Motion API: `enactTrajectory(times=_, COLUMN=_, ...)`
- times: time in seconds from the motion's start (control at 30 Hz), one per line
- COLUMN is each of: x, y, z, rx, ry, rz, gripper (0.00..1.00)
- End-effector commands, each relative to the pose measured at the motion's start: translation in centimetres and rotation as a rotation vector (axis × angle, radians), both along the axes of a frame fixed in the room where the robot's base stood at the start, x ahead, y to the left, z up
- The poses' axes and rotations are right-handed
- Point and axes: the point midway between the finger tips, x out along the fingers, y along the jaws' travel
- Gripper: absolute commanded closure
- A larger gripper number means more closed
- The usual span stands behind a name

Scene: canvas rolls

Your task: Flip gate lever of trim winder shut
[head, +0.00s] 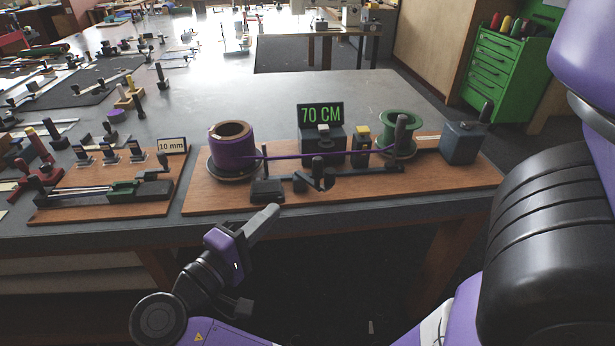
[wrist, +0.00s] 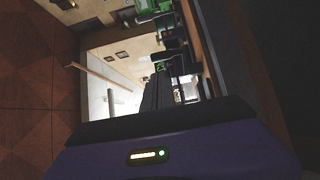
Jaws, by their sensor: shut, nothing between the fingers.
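The trim winder's wooden board (head: 440,181) lies along the bench's front edge. A purple spool (head: 232,148) stands at its left and a green spool (head: 386,123) at its right. A purple strand (head: 285,156) runs rightward from the purple spool. A low dark bar mechanism with a short upright piece (head: 319,170) lies at the front.
A display reading "70 CM" (head: 320,116) stands behind the strand. A dark box (head: 463,143) with a handle stands at the board's right end. Another board (head: 75,205) with a "10 mm" sign (head: 172,145) lies to the left. The bench behind the winder is mostly clear.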

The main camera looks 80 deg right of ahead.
Motion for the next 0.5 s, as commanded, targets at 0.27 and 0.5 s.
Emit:
enactTrajectory(times=0.27, x=0.0, y=-0.1, z=-0.1, rx=0.001, ry=0.001, rz=0.002, gripper=1.0)
enactTrajectory(times=0.5, x=-0.8, y=-2.2, z=0.0, rx=0.002, ry=0.002, rz=-0.001, gripper=1.0)
